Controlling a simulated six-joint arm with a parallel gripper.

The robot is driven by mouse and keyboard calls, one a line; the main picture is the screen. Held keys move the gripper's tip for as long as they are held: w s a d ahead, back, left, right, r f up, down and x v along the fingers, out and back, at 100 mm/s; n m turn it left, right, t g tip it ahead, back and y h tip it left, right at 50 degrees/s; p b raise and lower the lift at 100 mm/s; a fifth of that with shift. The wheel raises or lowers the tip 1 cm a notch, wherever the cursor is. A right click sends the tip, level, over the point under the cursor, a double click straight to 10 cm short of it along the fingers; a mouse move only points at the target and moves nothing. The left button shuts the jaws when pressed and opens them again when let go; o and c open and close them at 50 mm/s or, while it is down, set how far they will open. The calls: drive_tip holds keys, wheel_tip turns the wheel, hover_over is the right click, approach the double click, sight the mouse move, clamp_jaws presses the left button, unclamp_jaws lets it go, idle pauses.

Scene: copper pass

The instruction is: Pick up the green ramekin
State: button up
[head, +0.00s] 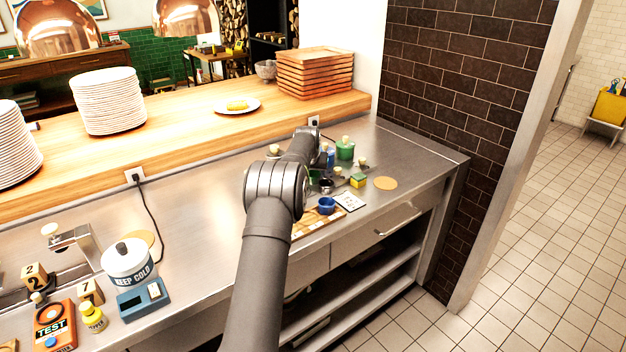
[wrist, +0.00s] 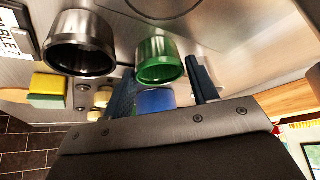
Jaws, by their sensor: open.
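The green ramekin (wrist: 160,62) stands on the steel counter in the wrist view, its rim and hollow showing. In the head view only a small green patch (head: 314,174) shows beside my arm, probably the same ramekin. My gripper (wrist: 163,82) is open, with its two dark fingers apart. In the wrist view the ramekin appears just past the fingertips, between their lines. I see no contact, and nothing is held.
A dark metal cup (wrist: 80,45) stands close beside the ramekin. A blue object (wrist: 155,100) shows between the fingers.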

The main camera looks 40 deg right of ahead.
drive_tip(key=c, duration=0.6)
drive_tip(key=shift+r, duration=0.15)
